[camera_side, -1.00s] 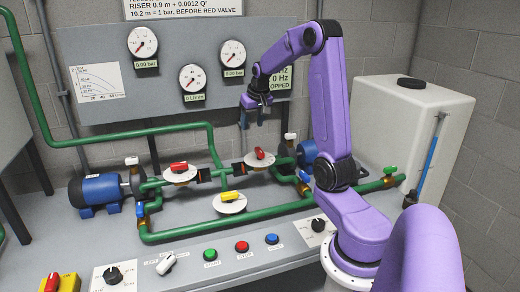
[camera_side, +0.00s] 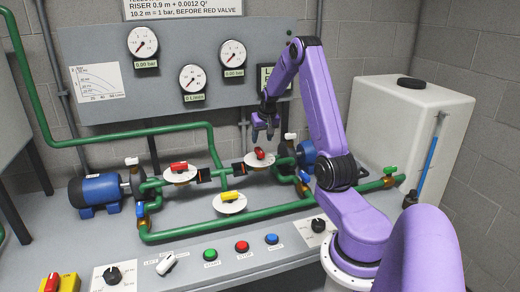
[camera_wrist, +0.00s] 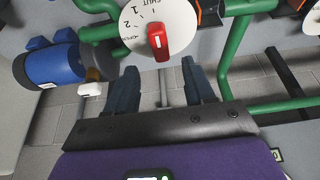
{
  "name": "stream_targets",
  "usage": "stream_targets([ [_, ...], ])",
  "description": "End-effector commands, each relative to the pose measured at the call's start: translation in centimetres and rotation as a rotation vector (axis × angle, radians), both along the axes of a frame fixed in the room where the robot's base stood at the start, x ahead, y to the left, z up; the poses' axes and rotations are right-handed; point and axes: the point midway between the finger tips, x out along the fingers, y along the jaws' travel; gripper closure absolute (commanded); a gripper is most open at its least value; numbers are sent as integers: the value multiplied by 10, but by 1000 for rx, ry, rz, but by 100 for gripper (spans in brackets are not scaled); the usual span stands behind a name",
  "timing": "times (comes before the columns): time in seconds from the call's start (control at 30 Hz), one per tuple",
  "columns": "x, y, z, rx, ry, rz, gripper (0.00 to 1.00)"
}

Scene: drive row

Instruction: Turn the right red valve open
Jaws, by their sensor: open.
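In the wrist view the red handle (camera_wrist: 158,42) stands nearly upright in the picture, just beyond the fingertips. The dial (camera_wrist: 180,18) carries SHUT and numbers; its far edge is cut off by the frame. My gripper (camera_side: 264,135) hangs above and slightly behind the valve in the side view. In the wrist view its two dark fingers (camera_wrist: 162,75) are spread with nothing between them, apart from the handle.
The left red valve (camera_side: 178,168) and a yellow valve (camera_side: 229,197) stand nearby on green pipes. The right blue pump also shows in the wrist view (camera_wrist: 50,66), close left of the fingers. Gauges and a grey panel (camera_side: 100,45) are behind.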

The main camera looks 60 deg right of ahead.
Motion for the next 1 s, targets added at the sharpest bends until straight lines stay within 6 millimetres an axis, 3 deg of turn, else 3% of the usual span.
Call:
stream_targets([
  [0.2, 9, -10, -34, 2, 2, -1, 47],
  [0.4, 16, -16, -55, 1, 1, 0, 47],
  [0.9, 19, -19, -66, 0, 0, 0, 47],
  [1.0, 19, -19, -66, 0, 0, 0, 79],
])
